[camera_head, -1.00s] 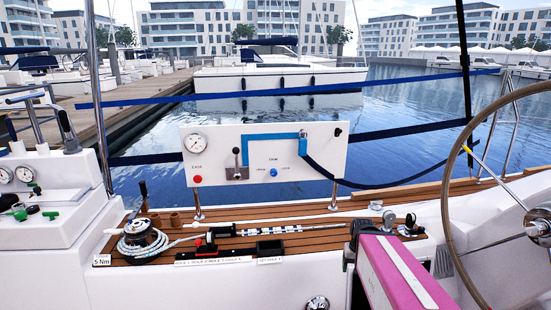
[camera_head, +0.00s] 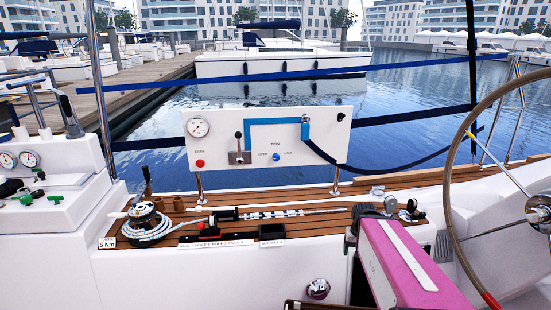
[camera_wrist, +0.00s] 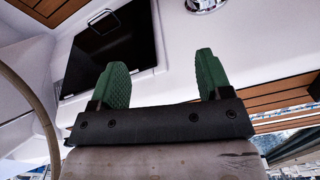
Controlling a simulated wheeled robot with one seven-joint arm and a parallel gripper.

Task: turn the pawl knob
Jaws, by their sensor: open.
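My gripper (camera_wrist: 161,62) is open and empty in the wrist view, its two green ribbed fingers well apart. Beyond them is a white hull surface, with nothing between the fingers. I cannot tell for certain which fitting is the pawl knob. The winch (camera_head: 147,222), with white rope wound around its drum, stands at the left of the teak deck in the head view. A small fitting with a dark round top (camera_head: 411,206) stands at the deck's right. My pink arm covers part of the deck's front right, and my fingers are not clear in this view.
A white panel (camera_head: 300,158) with a gauge, lever and buttons stands behind the deck. A steering wheel (camera_head: 452,190) rises at the right. A chrome round fitting (camera_head: 318,289) is on the white front wall and shows in the wrist view (camera_wrist: 207,4), near a dark hatch (camera_wrist: 110,45).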

